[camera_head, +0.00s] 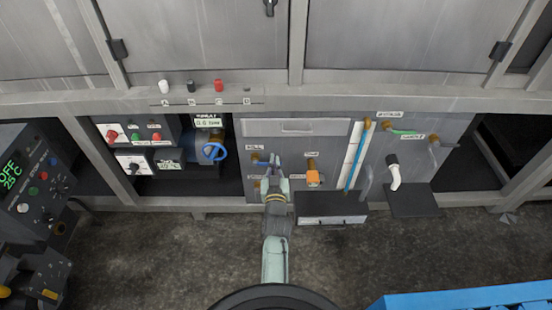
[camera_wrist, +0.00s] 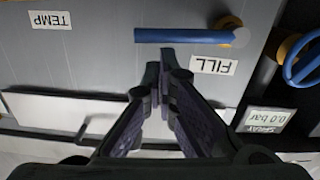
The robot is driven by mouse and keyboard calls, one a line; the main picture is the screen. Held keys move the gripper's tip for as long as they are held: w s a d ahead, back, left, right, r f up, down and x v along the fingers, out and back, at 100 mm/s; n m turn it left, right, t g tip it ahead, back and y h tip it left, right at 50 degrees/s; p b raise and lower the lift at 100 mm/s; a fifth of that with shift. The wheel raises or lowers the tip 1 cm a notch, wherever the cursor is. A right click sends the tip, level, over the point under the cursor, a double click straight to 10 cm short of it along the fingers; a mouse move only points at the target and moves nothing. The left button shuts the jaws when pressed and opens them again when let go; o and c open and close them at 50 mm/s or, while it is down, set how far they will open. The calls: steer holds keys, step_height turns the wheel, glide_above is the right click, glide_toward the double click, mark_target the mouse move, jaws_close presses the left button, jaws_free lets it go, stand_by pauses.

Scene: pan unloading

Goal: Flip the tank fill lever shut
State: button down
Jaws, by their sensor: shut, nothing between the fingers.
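The tank fill lever (camera_wrist: 183,36) is a blue handle on a brass pivot, beside a white FILL label (camera_wrist: 213,65) on the grey panel. It lies level in the wrist view, which is upside down, with its pivot at the right end. In the head view the lever (camera_head: 263,161) is small and partly hidden by my gripper (camera_head: 274,172). In the wrist view my gripper (camera_wrist: 161,62) is shut and empty. Its fingertips appear just short of the lever's middle; I cannot tell whether they touch it.
A blue handwheel (camera_head: 213,152) stands left of the panel. An orange-handled valve (camera_head: 313,178) and a level tube (camera_head: 354,160) are to the right. A drawer-like box (camera_head: 331,221) projects low on the panel. A white spout (camera_head: 395,173) is farther right.

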stand_by(0.3)
steer(key=shift+d+f+m+b, duration=0.2)
steer(key=shift+f+m+b, duration=0.55)
steer(key=shift+b, duration=0.4)
